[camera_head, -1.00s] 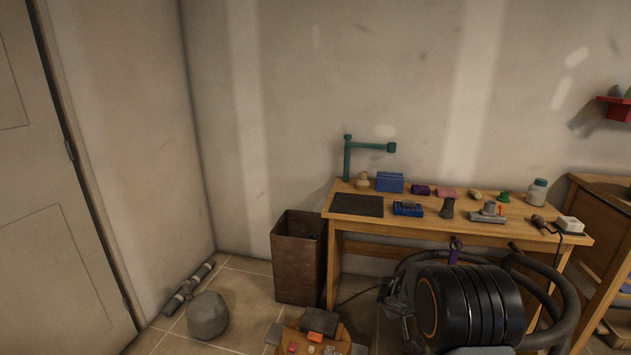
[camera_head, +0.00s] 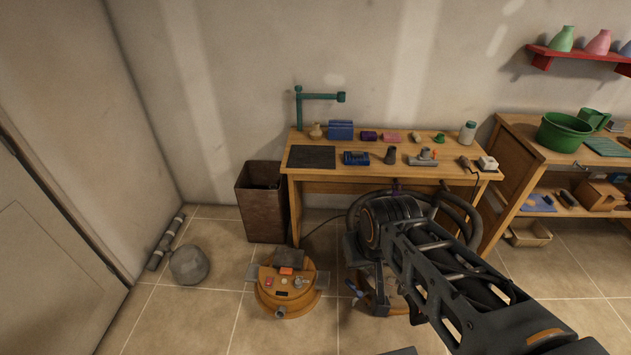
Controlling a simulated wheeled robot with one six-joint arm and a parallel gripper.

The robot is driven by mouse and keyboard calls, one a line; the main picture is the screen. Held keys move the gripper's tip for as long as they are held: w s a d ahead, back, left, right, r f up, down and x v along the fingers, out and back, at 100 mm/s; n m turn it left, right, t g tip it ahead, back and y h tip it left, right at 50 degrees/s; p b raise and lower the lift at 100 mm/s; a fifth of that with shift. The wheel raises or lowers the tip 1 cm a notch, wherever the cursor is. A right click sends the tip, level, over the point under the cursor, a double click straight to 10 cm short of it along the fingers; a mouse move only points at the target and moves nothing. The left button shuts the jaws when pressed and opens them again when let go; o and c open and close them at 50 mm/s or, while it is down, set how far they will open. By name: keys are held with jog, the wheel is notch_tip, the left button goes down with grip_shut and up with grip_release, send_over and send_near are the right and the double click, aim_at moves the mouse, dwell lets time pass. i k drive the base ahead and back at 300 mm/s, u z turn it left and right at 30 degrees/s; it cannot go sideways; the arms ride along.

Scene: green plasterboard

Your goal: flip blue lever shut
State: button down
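A small blue piece (camera_head: 354,288) shows low beside my arm, just left of its dark folded links. It may be the blue lever, but it is too small and too covered to tell its position. My arm runs from the lower right up to a large black joint in front of the workbench. Dark parts of the arm hang below this joint. I cannot make out the fingertips of my gripper, or whether they touch anything.
A workbench (camera_head: 340,178) with small tools stands behind my arm. A brown bin (camera_head: 262,205) is at its left. A round wooden unit (camera_head: 284,302) and a grey round lump (camera_head: 189,265) stand on the floor. Tiled floor is clear at front left.

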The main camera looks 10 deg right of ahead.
aim_at(360, 294)
jog(key=z, duration=0.05)
jog(key=k, duration=0.6)
jog(key=z, duration=0.25)
jog(key=i, duration=0.65)
jog(key=u, duration=0.6)
jog(key=i, duration=0.45)
jog(key=u, duration=0.6)
